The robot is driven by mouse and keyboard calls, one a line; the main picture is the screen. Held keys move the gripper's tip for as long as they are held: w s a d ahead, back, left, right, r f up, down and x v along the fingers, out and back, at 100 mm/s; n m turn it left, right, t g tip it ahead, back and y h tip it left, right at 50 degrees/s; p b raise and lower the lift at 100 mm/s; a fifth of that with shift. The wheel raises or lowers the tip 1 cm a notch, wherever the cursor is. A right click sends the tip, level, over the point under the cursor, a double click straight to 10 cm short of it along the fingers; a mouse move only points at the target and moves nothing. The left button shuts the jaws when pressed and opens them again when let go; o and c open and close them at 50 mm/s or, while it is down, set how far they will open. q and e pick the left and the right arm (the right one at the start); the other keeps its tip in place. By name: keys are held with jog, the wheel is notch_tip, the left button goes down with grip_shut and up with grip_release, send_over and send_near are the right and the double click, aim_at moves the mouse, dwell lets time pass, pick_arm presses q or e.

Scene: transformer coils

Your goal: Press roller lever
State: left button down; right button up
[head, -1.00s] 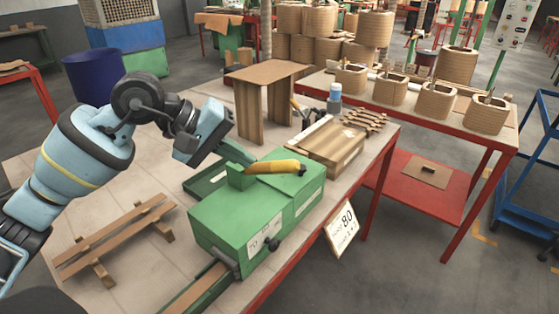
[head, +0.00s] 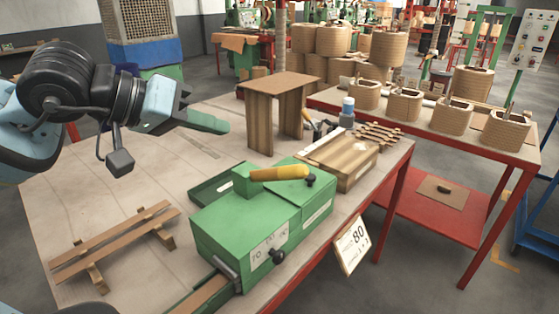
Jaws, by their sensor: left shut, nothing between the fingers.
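The green machine (head: 262,222) stands on the near right part of the table. Its lever, with a yellow-orange handle (head: 280,173), lies across the top, roughly level. My left gripper (head: 222,126) is up and to the left of the lever, above the table and apart from it. Its greenish fingers are together, with nothing held. My right gripper is not in view.
A wooden slatted rack (head: 115,246) lies at the left on the table (head: 95,190). A brown wooden stand (head: 277,112) and a wooden box (head: 340,160) are behind the machine. A red-framed table (head: 455,150) with wound coils is behind right.

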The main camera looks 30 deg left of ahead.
pick_arm(q)
jog(key=shift+w, duration=0.1)
dwell(0.3)
jog(key=p, duration=0.6)
send_over(271, 175)
jog(key=s+d, duration=0.1)
jog(key=s, duration=0.1)
notch_tip(271, 175, down, 7)
jog(key=shift+w+d+f, duration=0.2)
jog(key=shift+d+f, duration=0.2)
jog(key=shift+f, duration=0.25)
jog(key=shift+b, duration=0.3)
